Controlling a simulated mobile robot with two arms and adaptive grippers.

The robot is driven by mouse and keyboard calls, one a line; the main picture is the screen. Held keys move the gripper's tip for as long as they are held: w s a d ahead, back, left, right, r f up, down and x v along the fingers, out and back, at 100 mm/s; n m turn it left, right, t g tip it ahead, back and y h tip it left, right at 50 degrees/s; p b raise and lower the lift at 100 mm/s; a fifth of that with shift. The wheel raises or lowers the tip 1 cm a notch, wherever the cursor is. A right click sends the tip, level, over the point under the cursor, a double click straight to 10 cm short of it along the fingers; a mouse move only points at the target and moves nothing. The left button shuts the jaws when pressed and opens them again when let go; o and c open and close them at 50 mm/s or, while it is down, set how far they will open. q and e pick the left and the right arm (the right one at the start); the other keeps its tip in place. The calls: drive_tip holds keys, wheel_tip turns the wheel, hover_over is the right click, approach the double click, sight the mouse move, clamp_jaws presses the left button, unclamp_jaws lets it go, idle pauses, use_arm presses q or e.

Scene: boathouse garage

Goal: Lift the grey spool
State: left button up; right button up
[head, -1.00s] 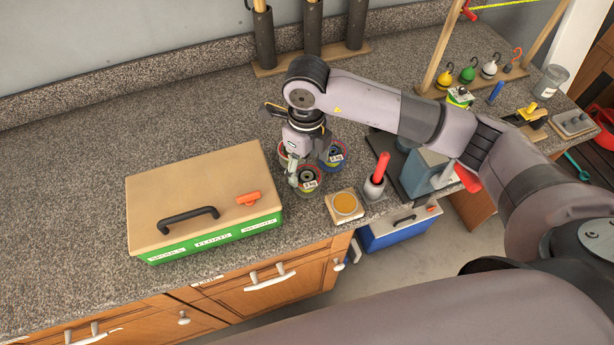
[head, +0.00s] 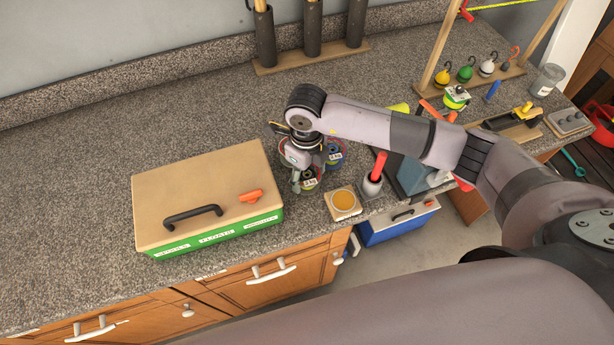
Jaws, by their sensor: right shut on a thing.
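Several spools stand close together on the counter, right of the green-sided box. My right gripper (head: 308,178) points down among them, shut on a spool that it largely hides. A front spool (head: 310,184) shows a white label between and below the fingers. A blue spool (head: 337,150) stands just behind and to the right. I cannot make out a clearly grey spool, nor whether the held one is off the counter. My left gripper is out of view.
The box (head: 190,195) with a tan lid and black handle is close on the left. A cup of amber stuff on a board (head: 343,200) and a red-handled tool in a grey holder (head: 375,175) are close on the right.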

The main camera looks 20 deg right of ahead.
drive_tip(key=c, duration=0.4)
drive_tip(key=shift+o, duration=0.2)
